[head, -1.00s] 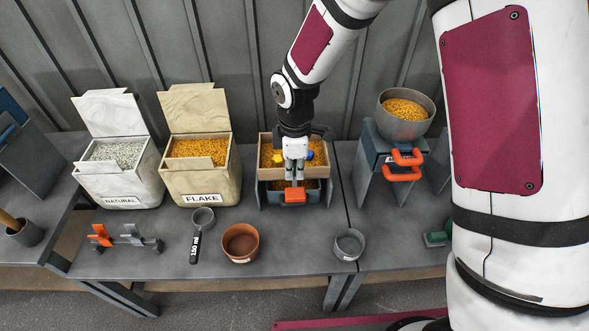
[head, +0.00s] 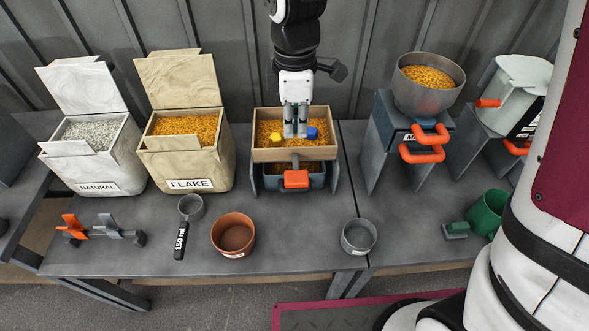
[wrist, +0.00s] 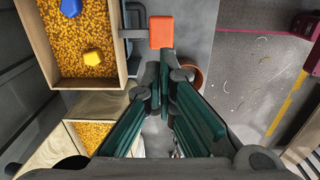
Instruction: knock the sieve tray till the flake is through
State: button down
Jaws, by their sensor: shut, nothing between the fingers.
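The sieve tray (head: 262,155) is a wooden-walled box holding orange flake, a yellow lump (head: 276,137) and a blue lump (head: 312,133). It sits in a grey stand above a dark pan (head: 268,183) with some flake in it. An orange block (head: 297,179) sticks out at the front; it also shows in the wrist view (wrist: 161,32). My gripper (head: 295,135) is shut and empty, above the tray's front part in the head view. In the wrist view its fingertips (wrist: 165,58) point close by the orange block, apparently apart from it.
A 150 ml scoop (head: 181,240), a terracotta pot (head: 233,238) and a grey cup (head: 358,237) stand in front. A metal bowl of flake (head: 428,95) is on a stand at right.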

aim_at(295, 177)
jog(key=shift+s+r+b, duration=0.1)
jog(key=shift+r+b, duration=0.1)
jog(key=shift+b, duration=0.1)
notch_tip(295, 177, down, 14)
jog(key=shift+b, duration=0.45)
dwell(0.4)
jog(key=shift+f, duration=0.1)
